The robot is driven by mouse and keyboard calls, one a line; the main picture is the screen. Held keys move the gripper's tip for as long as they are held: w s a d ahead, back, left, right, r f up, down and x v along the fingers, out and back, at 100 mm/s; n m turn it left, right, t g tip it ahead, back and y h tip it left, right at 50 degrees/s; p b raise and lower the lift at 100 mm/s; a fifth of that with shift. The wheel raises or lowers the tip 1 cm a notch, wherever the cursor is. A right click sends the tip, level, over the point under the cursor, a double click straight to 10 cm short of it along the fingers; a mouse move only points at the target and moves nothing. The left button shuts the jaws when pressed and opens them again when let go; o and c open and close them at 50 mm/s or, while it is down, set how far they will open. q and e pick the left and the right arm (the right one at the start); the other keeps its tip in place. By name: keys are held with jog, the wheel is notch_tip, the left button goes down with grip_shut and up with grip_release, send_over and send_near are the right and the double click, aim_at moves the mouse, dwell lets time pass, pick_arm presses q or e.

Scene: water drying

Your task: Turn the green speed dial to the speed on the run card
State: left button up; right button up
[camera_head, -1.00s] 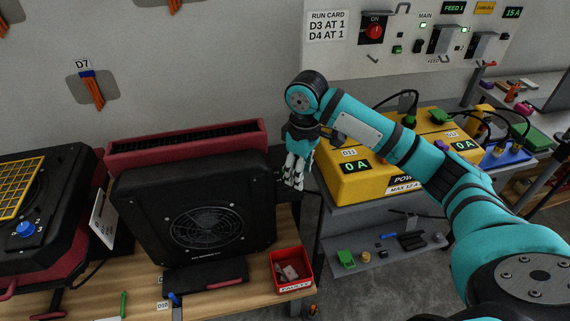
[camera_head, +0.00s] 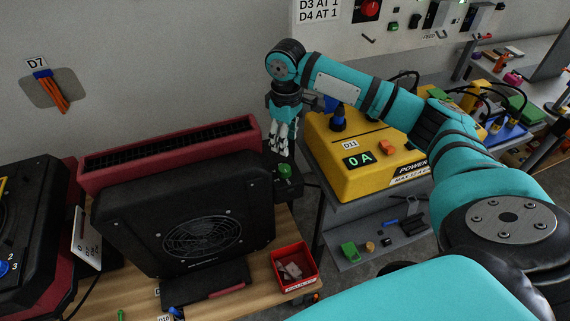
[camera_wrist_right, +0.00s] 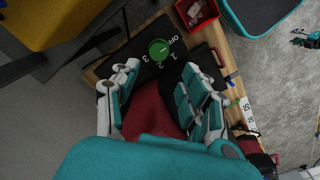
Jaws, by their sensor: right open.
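The green speed dial (camera_head: 285,170) sits on a black box at the right side of a black and red fan unit. In the right wrist view the dial (camera_wrist_right: 159,49) shows its face, with OFF, 1, 2 and 3 printed beside it. I cannot tell its setting for sure. My left gripper is not seen.
The fan unit (camera_head: 130,225) stands on a wooden bench. A red bin (camera_head: 294,268) with scraps is at the bench's right edge. A yellow power unit (camera_head: 345,185) reading 0 A stands to the right. Another unit with a blue dial (camera_head: 8,268) is at far left.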

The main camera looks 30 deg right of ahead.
aim_at(285, 168)
notch_tip(285, 168, down, 10)
jog(key=shift+w+p, duration=0.15)
jog(key=shift+p, duration=0.15)
jog(key=shift+f, duration=0.6)
jog(key=c, duration=0.9)
jog(key=shift+o, duration=0.2)
jog(key=m+p, duration=0.1)
jog(key=p, duration=0.1)
jog(key=shift+r+p, duration=0.3)
jog(key=shift+p, duration=0.05)
jog(key=shift+f, duration=0.15)
jog(key=shift+f+m, duration=0.1)
jog(key=shift+m, duration=0.2)
jog(key=o, duration=0.9)
jog(key=shift+c, duration=0.2)
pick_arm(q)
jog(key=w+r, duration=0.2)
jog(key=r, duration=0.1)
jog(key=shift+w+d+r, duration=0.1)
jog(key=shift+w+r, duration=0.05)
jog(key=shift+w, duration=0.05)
pick_arm(e)
notch_tip(285, 168, up, 12)
